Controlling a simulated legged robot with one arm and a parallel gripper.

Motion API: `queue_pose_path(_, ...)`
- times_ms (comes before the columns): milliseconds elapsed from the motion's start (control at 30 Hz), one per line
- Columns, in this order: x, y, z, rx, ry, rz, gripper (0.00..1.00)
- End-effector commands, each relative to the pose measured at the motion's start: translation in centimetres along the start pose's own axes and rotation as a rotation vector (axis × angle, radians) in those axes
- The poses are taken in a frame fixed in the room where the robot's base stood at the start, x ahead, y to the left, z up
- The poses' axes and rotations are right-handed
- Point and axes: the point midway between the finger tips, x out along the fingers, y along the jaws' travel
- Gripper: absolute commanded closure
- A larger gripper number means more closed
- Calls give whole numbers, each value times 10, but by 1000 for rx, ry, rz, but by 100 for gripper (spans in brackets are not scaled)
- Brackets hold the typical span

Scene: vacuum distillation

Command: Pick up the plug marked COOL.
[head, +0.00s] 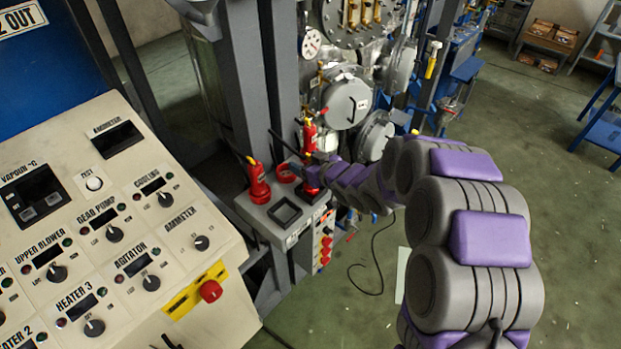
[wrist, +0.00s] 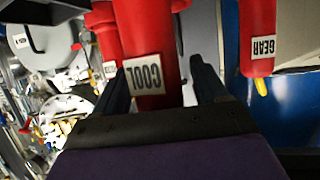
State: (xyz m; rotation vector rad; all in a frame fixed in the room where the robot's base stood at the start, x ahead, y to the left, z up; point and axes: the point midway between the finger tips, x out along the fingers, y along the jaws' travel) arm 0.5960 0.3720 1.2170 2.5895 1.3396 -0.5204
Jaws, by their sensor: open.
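The plug marked COOL (wrist: 152,40) is red with a white label and fills the middle of the wrist view. My gripper (wrist: 158,72) is open, with one dark finger on each side of this plug. I cannot tell whether the fingers touch it. In the head view my gripper (head: 322,160) is at the right side of a small grey stand, close to a red plug (head: 309,137) with a yellow tip. The arm hides part of that area.
A red plug marked GEAR (wrist: 259,40) hangs right in the wrist view; another red plug (wrist: 104,32) is left, behind. The grey stand (head: 262,215) bears another red plug (head: 257,182). A control panel (head: 130,220) stands left; metal vessels (head: 347,100) stand behind.

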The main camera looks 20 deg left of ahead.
Motion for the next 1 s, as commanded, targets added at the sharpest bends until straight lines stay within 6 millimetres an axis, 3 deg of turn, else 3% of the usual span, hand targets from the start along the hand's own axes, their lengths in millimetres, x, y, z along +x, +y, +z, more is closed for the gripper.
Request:
queue_pose_path(167, -1, 1, 0, 0, 2, 0, 28)
queue_pose_path(900, 0, 0, 0, 0, 0, 0, 98)
queue_pose_path(1000, 0, 0, 0, 0, 0, 0, 100)
